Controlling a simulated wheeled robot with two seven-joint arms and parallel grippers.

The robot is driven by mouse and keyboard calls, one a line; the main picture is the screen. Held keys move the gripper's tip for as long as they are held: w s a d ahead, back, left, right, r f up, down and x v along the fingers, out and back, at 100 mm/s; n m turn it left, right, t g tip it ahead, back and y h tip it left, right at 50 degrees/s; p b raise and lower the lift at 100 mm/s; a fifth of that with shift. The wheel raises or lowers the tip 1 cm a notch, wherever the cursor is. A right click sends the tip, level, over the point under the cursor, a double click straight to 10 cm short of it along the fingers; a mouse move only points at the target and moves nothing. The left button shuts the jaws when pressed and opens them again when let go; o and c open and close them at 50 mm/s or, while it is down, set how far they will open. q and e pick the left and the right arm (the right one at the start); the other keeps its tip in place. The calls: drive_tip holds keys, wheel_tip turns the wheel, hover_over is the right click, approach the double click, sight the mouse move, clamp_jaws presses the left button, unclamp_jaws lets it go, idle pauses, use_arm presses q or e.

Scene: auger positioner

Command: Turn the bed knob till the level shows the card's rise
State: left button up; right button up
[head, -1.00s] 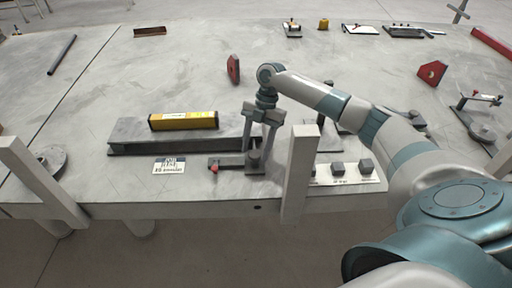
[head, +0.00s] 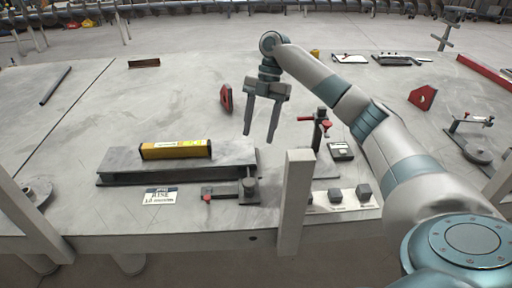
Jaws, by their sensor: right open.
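The yellow level (head: 176,150) lies along the top of the grey bed (head: 230,155). Its reading is too small to make out. The white card (head: 160,196) lies in front of the bed; its word RISE shows, but I cannot surely read the figure below. The dark upright bed knob (head: 249,189) stands by the bed's front right corner, beside a flat bar with a red end (head: 207,196). My right gripper (head: 259,136) is open and empty, fingers down, above and behind the knob and apart from it. My left gripper is out of view.
A pale post (head: 293,205) rises right of the knob. Behind it stands a red-handled clamp (head: 320,130), and small grey blocks (head: 363,191) sit on a white strip. A red magnet-like piece (head: 226,98) stands behind the bed. The table's left middle is clear.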

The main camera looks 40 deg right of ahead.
drive_tip(key=shift+v, duration=1)
